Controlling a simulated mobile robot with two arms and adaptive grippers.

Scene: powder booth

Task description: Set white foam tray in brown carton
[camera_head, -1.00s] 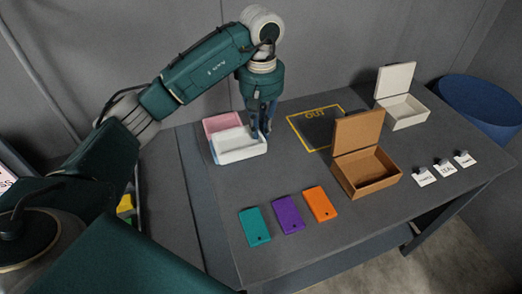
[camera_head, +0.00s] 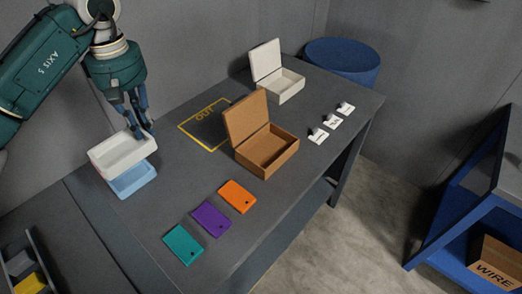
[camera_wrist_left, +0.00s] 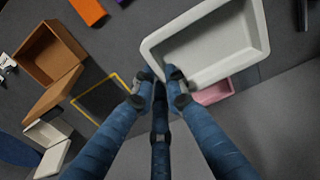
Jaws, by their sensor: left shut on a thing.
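My left gripper (camera_head: 141,125) is shut on the rim of the white foam tray (camera_head: 118,150). The tray is held just above a light blue tray (camera_head: 134,181) on the table. In the left wrist view the white tray (camera_wrist_left: 185,62) shows at the fingers (camera_wrist_left: 163,88), with part of a pink tray (camera_wrist_left: 215,92) below it. The brown carton (camera_head: 268,150) stands open and empty to the right, its lid (camera_head: 246,118) raised; it also shows in the left wrist view (camera_wrist_left: 38,57). My right gripper is not in view.
A black mat with a yellow border and "OUT" (camera_head: 205,124) lies between the tray and carton. Orange (camera_head: 238,196), purple (camera_head: 211,219) and teal (camera_head: 184,244) plates lie in front. An open white box (camera_head: 282,86) and white tags (camera_head: 331,121) are farther right.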

